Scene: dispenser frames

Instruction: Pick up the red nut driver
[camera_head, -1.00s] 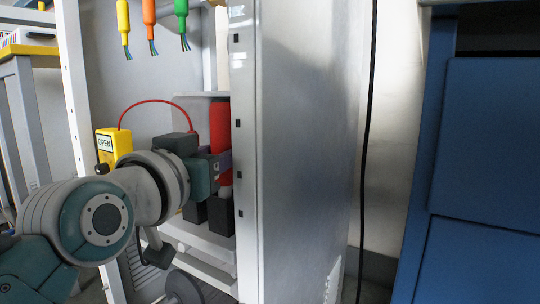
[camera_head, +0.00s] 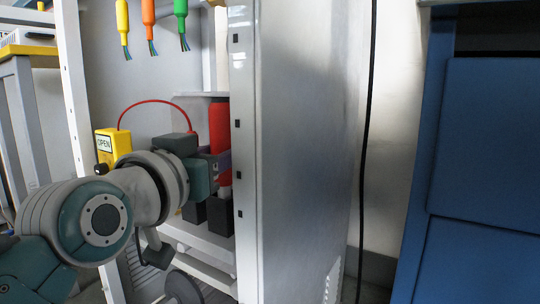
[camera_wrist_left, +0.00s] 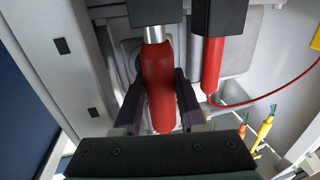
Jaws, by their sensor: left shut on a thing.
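The red nut driver (camera_wrist_left: 158,85) is in the left wrist view, its thick red handle between the two dark fingers of my left gripper (camera_wrist_left: 158,103). Its silver shaft runs into a black block (camera_wrist_left: 160,12). In the head view the red handle (camera_head: 218,125) shows inside the cabinet, partly hidden by my gripper and the cabinet's front post. My left gripper (camera_head: 215,165) is shut on the handle. A second, slimmer red tool (camera_wrist_left: 212,65) with a red cable stands beside it, in another black block (camera_wrist_left: 218,18). My right gripper is not in view.
A metal cabinet side (camera_head: 305,150) stands close to the right of my left gripper. A yellow OPEN box (camera_head: 112,146) with a red cable is to the left. Yellow, orange and green cables (camera_head: 149,15) hang above. Blue drawers (camera_head: 485,150) are at far right.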

